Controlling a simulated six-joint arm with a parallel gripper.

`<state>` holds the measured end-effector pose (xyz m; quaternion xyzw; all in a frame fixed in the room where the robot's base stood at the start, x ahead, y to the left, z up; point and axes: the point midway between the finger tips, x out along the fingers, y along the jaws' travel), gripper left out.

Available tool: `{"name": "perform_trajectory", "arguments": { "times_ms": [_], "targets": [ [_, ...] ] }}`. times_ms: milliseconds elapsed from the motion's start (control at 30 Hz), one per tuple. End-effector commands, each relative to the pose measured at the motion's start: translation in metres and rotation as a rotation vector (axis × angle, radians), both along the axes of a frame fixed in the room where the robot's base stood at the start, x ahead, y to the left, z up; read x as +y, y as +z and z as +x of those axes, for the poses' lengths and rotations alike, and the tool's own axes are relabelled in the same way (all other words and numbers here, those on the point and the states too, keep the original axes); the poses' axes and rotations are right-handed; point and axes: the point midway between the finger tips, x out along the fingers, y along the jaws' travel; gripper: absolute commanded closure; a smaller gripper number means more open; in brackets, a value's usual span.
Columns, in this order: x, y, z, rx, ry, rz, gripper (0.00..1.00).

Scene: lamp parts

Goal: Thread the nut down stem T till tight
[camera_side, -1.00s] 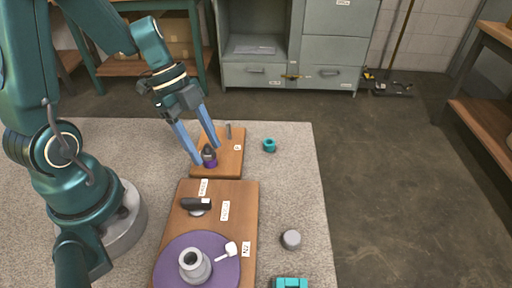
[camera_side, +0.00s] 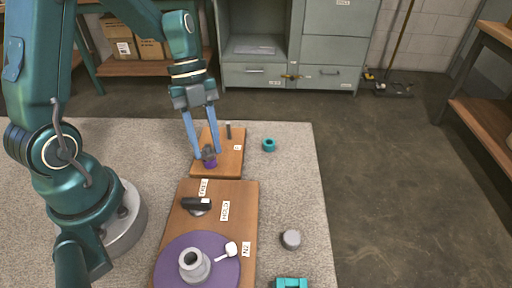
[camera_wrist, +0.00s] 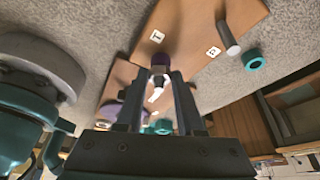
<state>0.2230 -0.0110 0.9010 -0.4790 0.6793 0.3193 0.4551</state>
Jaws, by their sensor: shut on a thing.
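A dark grey piece (camera_side: 208,152), which looks like the nut, sits upright at stem T on the small wooden board (camera_side: 231,160). A purple collar (camera_side: 210,164) shows just below it. My gripper (camera_side: 208,155) points down, with its two blue fingers closed on the sides of the dark piece. The stem itself is hidden by the piece and fingers, so I cannot tell how far down the nut sits.
A bare grey peg (camera_side: 228,131) stands by the B label on the same board. A teal ring (camera_side: 269,145) lies right of it on the mat. A larger board (camera_side: 240,195) in front carries a black-handled item (camera_side: 197,204) and a purple disc (camera_side: 219,275).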

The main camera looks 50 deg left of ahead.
Motion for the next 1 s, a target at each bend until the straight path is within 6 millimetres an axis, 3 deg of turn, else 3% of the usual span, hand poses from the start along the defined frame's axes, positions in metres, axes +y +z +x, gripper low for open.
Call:
{"name": "perform_trajectory", "arguments": {
  "times_ms": [167, 500, 800, 1000],
  "targets": [
    [-0.0023, -0.0004, -0.0014, 0.009, -0.047, -0.006, 1.00],
    [-0.0058, -0.0016, 0.0027, 0.010, -0.577, -0.006, 1.00],
    [-0.0060, -0.0012, 0.0022, 0.011, -0.604, -0.010, 1.00],
    [-0.0086, -0.0018, 0.0037, 0.011, -0.836, -0.008, 1.00]
  ]
}}
